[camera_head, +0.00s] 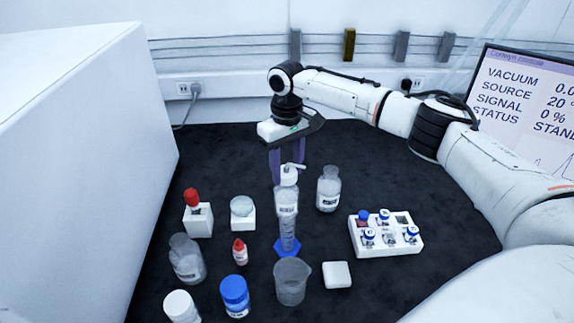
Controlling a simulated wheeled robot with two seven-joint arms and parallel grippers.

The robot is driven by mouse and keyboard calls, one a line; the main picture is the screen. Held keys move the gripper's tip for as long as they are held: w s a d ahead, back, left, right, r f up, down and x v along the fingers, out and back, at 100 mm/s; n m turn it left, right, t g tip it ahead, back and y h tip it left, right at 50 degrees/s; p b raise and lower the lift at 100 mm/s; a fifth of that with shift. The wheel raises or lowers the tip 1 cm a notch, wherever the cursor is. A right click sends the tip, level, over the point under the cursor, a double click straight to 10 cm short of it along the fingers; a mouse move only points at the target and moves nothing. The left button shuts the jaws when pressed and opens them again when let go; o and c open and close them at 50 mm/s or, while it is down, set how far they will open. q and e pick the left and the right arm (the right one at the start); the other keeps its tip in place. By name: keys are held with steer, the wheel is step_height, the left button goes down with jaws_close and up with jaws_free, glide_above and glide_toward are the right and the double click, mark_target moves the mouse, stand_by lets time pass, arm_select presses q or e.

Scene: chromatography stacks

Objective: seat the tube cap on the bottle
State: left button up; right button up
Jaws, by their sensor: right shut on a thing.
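My right gripper (288,170), with purple fingers, points down from its arm at the upper middle. It is shut on a white tube cap (289,177) with a small spout at its top. The cap shows just above the top of a clear graduated cylinder with a blue foot (287,243); I cannot tell whether it is behind the cylinder or touching anything. A clear bottle (328,192) with a narrow neck stands to the right of the cap, apart from it. Another clear bottle (187,262) stands at the front left. My left gripper is not in view.
A white vial rack (386,246) stands right, a beaker (291,282) and white block (337,275) in front. Red-topped holder (198,218), small dish block (243,214), dropper bottle (239,252), blue-lidded jar (235,297) and white-lidded jar (181,306) crowd the left. The mat's far left is clear.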

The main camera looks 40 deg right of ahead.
steer(key=shift+f, duration=0.35)
steer(key=shift+f, duration=0.25)
stand_by(0.3)
steer(key=o, duration=1.6)
steer(key=shift+c, duration=0.2)
steer(key=shift+r, duration=3.5)
steer(key=shift+s, duration=0.1)
